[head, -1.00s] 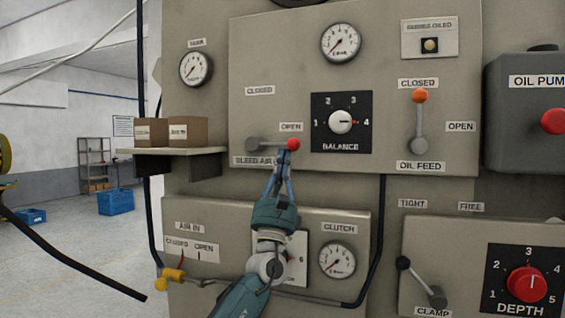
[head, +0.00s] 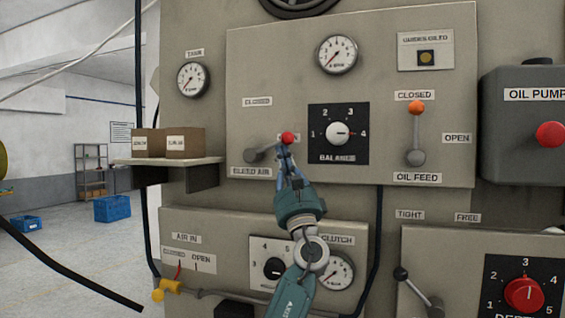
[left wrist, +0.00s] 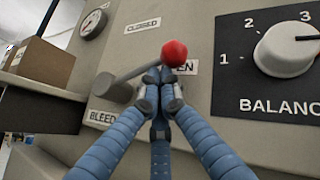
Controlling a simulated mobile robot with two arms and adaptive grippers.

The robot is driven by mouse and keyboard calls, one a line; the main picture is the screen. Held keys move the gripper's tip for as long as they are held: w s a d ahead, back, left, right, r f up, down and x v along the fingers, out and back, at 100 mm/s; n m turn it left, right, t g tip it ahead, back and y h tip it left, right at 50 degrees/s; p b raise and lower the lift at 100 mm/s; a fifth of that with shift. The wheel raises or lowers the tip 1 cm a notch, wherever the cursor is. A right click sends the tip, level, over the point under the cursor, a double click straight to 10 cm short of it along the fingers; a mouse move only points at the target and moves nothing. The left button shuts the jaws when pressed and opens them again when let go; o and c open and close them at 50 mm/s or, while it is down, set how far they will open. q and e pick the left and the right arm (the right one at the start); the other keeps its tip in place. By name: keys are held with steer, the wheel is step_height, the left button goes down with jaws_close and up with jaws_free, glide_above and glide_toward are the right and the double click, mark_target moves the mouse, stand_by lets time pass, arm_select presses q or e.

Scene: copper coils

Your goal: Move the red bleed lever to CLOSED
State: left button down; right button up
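The red bleed lever has a grey arm on a round pivot, with a red knob (head: 288,138). It slants up to the right, just above horizontal, its knob over the OPEN label (left wrist: 184,67). The CLOSED label (head: 257,102) is above the pivot. My left gripper (head: 284,151) has its fingertips together just under the knob. In the left wrist view the red knob (left wrist: 174,54) is above the fingertips, which look to be against the underside of the lever arm; exact contact is hard to tell. My right gripper is not in view.
The BALANCE dial (head: 338,133) is close on the right. The orange-knobbed oil feed lever (head: 416,108) points up farther right. A shelf (head: 170,161) with two boxes juts out at left. The panel above the lever is clear.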

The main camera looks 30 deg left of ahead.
mark_target(281, 142)
arm_select(q)
steer(key=r+n+g, duration=0.1)
steer(key=n+g, duration=0.1)
steer(key=r+n+g, duration=0.1)
steer(key=n+g, duration=0.1)
steer(key=r+n+g+y+p, duration=0.1)
steer(key=n+g, duration=0.1)
steer(key=shift+a+r, duration=0.15)
steer(key=shift+a, duration=0.1)
steer(key=shift+s+a+r, duration=0.2)
steer(key=shift+a+r, duration=0.5)
steer(key=shift+r, duration=0.25)
steer(key=shift+s+a+r, duration=0.15)
steer(key=shift+a+r, duration=0.5)
steer(key=shift+r, duration=0.25)
steer(key=shift+s+a+r+p, duration=0.15)
steer(key=shift+a+r, duration=0.15)
steer(key=shift+a, duration=0.15)
steer(key=shift+s+a+r+p, duration=0.15)
steer(key=shift+a+r, duration=0.1)
steer(key=shift+a, duration=0.15)
steer(key=shift+a, duration=0.15)
